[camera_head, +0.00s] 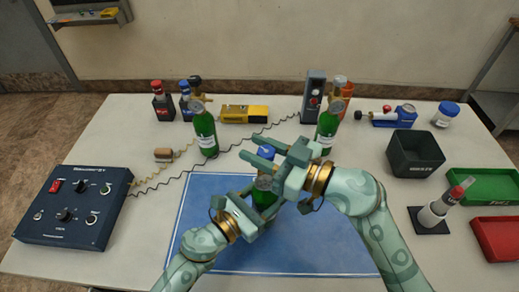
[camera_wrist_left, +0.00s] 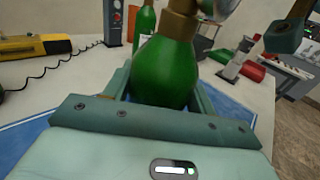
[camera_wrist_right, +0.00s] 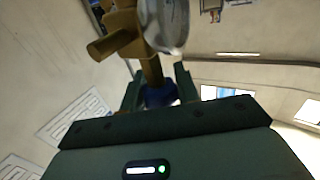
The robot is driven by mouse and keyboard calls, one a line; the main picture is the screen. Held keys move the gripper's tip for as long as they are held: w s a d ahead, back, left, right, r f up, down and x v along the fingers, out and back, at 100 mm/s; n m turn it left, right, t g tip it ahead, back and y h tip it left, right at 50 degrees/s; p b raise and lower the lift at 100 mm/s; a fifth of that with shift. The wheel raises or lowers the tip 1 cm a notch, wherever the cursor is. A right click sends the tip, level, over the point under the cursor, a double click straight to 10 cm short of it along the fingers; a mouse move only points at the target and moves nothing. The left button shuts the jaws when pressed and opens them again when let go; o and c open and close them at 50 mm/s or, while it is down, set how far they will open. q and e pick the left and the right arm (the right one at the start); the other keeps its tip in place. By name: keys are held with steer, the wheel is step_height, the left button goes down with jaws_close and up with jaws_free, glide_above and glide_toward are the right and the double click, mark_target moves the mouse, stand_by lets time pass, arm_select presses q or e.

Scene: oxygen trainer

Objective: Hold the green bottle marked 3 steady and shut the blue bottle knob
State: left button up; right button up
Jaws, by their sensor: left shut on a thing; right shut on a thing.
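The green bottle (camera_head: 264,198) stands on the blue mat (camera_head: 200,205), largely covered by my grippers; no number 3 is readable. Its blue knob (camera_head: 266,150) is at the top, above a brass valve and round gauge (camera_head: 264,183). My left gripper (camera_head: 262,208) is shut on the bottle's green body (camera_wrist_left: 165,72), which shows between its fingers in the left wrist view. My right gripper (camera_head: 262,156) is shut on the knob from the right. In the right wrist view the blue knob (camera_wrist_right: 160,94) sits between the fingers, with the brass valve (camera_wrist_right: 125,30) beyond.
Two other green bottles (camera_head: 204,131) (camera_head: 326,128) stand behind the mat. A dark control box (camera_head: 75,205) is at left. A dark bin (camera_head: 414,155), green tray (camera_head: 484,183) and red tray (camera_head: 498,236) are at right. A coiled cable crosses behind the mat.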

steer(key=shift+m+t+h, duration=0.5)
steer(key=shift+m+t, duration=0.2)
steer(key=shift+t, duration=0.3)
steer(key=shift+w+f, duration=0.1)
steer(key=o, duration=1)
steer(key=shift+c, duration=0.2)
steer(key=shift+d, duration=0.1)
steer(key=v, duration=1.2)
steer(key=shift+s, duration=0.2)
